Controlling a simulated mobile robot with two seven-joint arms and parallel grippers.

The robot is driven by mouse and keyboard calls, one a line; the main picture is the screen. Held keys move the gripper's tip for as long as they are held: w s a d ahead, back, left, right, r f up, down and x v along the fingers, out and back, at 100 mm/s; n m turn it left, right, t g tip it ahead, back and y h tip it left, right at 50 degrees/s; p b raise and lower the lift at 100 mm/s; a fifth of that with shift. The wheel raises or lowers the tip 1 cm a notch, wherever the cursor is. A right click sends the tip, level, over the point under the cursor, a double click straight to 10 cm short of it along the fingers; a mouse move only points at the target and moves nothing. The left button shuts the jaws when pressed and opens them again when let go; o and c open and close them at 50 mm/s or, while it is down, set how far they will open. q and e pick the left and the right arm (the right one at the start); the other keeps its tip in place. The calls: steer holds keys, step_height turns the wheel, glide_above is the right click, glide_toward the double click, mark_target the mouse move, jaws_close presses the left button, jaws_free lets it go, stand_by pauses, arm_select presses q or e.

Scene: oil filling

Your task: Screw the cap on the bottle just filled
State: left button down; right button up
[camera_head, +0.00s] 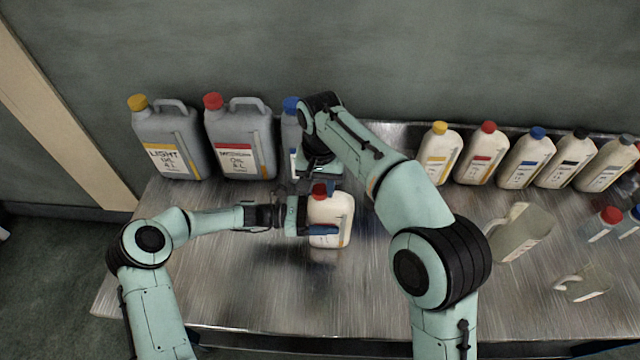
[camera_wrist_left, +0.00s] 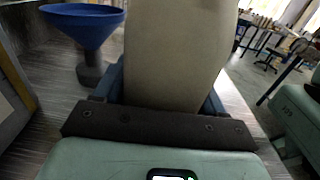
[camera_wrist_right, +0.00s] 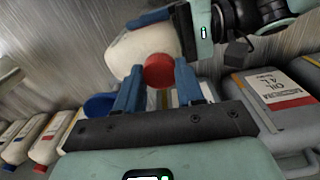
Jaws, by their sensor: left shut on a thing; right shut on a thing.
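A cream-white bottle (camera_head: 341,208) stands upright on the metal table, and my left gripper (camera_head: 318,226) is shut around its body from the left. Its pale side fills the middle of the left wrist view (camera_wrist_left: 180,50). A red cap (camera_head: 319,190) is at the bottle's top. My right gripper (camera_head: 318,178) comes down from above and behind. In the right wrist view the red cap (camera_wrist_right: 159,71) sits between its two blue fingers, which are shut on it, at the bottle's mouth (camera_wrist_right: 143,50). I cannot tell how far the thread is engaged.
A blue funnel (camera_wrist_left: 82,25) stands close to the bottle. Large grey oil cans (camera_head: 175,142) line the back left. Several capped bottles (camera_head: 482,155) stand at the back right. A pale jug (camera_head: 522,235) and a smaller one (camera_head: 580,285) are at right. The front-left table is clear.

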steer(key=o, duration=1.2)
steer(key=shift+o, duration=0.2)
step_height(320, 180, up, 12)
arm_select(q)
jaws_free()
steer(key=a, duration=1.3)
steer(key=shift+s+a+b, duration=0.15)
steer(key=shift+s+b, duration=0.05)
steer(key=shift+b, duration=0.25)
arm_select(e)
steer(key=shift+s+f, duration=0.25)
steer(key=shift+f, duration=0.55)
